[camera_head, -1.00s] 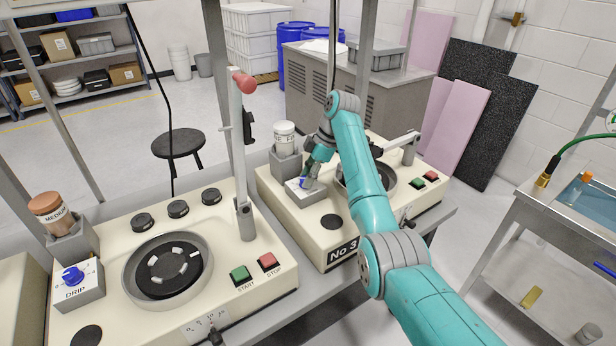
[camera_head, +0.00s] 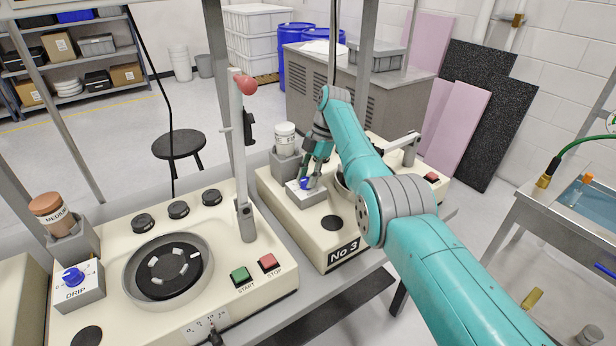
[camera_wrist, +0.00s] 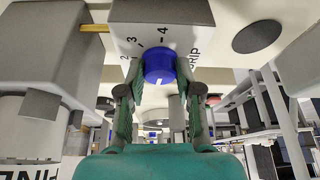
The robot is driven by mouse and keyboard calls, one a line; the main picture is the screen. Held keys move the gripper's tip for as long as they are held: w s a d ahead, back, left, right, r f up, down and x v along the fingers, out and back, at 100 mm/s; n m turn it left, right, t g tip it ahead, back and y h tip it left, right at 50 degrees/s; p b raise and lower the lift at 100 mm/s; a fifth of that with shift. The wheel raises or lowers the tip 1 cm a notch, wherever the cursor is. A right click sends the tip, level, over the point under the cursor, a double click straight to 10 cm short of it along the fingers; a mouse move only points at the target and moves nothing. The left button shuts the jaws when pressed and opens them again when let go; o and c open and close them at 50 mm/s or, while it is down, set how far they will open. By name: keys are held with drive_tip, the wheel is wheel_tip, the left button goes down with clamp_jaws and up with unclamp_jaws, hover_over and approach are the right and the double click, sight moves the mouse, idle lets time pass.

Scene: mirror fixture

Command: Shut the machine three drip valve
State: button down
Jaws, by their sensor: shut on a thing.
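The machine three drip valve is a blue knob (camera_head: 305,183) on a light drip box (camera_head: 308,197) on the machine marked No 3 (camera_head: 343,252). My gripper (camera_head: 313,178) reaches down to the knob from above. In the wrist view the blue knob (camera_wrist: 160,68) sits between the two fingers of my gripper (camera_wrist: 160,88), which are shut on its sides. A white mark shows on the knob's lower edge there. The numbers 2, 3 and 4 and part of the word drip show on the box face (camera_wrist: 150,38).
A white-lidded bottle (camera_head: 285,138) stands in a grey holder just behind the drip box. A nearer machine (camera_head: 120,215) has its own blue drip knob (camera_head: 73,276) and an upright lever with a red ball (camera_head: 245,85). A sink bench (camera_head: 545,200) stands at right.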

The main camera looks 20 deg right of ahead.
sight(308, 178)
idle(0.4)
drive_tip(key=c, duration=0.8)
unclamp_jaws()
drive_tip(key=shift+o, duration=0.2)
drive_tip(key=shift+r, duration=0.15)
wheel_tip(308, 178, up, 10)
